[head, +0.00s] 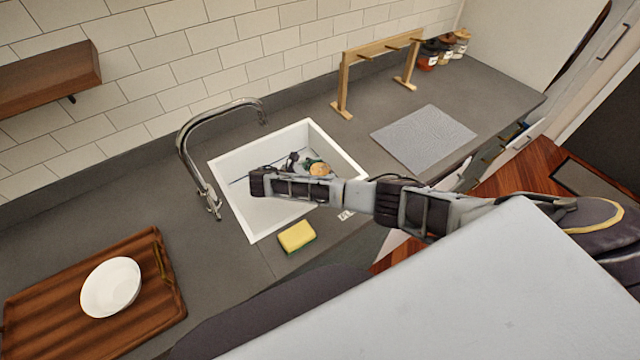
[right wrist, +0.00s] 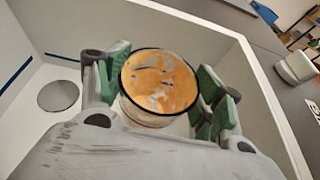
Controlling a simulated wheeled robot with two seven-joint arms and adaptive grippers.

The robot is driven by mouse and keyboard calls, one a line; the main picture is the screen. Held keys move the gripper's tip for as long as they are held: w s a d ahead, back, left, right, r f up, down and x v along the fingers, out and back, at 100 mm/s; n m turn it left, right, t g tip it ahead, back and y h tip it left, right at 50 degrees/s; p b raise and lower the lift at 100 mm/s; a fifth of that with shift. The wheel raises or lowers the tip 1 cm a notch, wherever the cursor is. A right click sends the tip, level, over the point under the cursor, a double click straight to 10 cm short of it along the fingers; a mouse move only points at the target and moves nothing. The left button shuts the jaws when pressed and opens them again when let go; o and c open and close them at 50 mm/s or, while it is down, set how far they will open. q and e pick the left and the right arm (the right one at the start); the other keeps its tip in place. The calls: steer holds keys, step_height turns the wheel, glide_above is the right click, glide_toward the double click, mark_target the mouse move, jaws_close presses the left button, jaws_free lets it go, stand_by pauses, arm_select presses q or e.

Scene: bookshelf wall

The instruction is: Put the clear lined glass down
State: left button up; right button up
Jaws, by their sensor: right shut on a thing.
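The clear lined glass (right wrist: 158,88) is between the green-padded fingers of my right gripper (right wrist: 160,95), seen from above with a dark rim and orange-brown patches inside. In the head view the glass (head: 320,169) shows only in part, as an orange spot beside the right gripper (head: 308,165). That gripper is shut on the glass, within the outline of the white sink (head: 235,208). I cannot tell whether the glass base touches the sink floor. My left gripper is not in view.
A round drain (right wrist: 58,96) lies left of the glass. A curved faucet (head: 184,150) stands at the sink's left edge, and a yellow sponge (head: 297,236) lies in front. A wooden tray (head: 40,305) holds a white bowl (head: 111,287). A grey mat (head: 423,138) and wooden rack (head: 345,85) are right.

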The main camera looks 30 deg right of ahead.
steer(key=shift+f, duration=0.45)
steer(key=shift+f, duration=2.05)
steer(key=shift+f+b, duration=0.15)
steer(key=shift+b, duration=0.15)
steer(key=o, duration=1.6)
steer(key=shift+o, duration=0.2)
steer(key=shift+a+r, duration=0.1)
steer(key=shift+r, duration=0.1)
steer(key=v, duration=0.7)
steer(key=shift+a, duration=0.15)
